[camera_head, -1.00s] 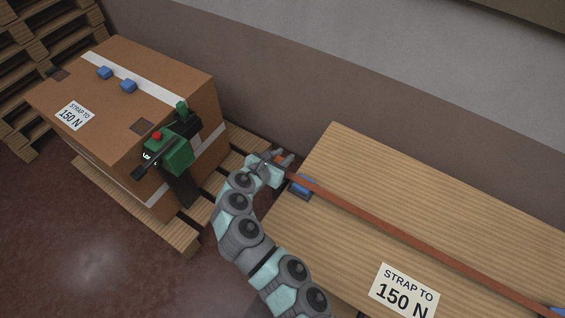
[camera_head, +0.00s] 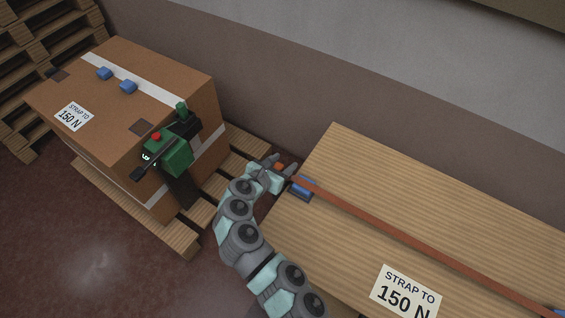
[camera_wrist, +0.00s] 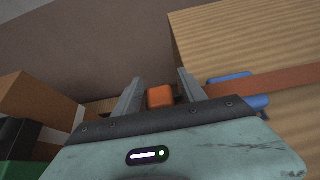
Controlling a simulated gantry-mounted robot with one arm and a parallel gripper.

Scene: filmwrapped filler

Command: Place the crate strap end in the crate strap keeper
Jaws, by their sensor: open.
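The crate strap (camera_head: 400,237) is a flat red-brown band along the top of the wooden crate on the right. Its orange end (camera_wrist: 160,97) juts past the crate's left edge. The blue crate strap keeper (camera_head: 301,189) sits at that edge; in the wrist view its blue parts (camera_wrist: 230,78) show on both sides of the strap. Whether the strap is seated in it I cannot tell. My gripper (camera_head: 283,166) is open just left of the keeper. In the wrist view its fingers (camera_wrist: 159,90) stand either side of the strap end, with gaps visible.
The wooden crate (camera_head: 350,170) carries a "strap to 150 N" label. A cardboard box (camera_head: 160,75) on a pallet (camera_head: 175,235) stands left, with a green strapping tool (camera_head: 175,152) at its corner. A wall (camera_head: 290,80) runs behind.

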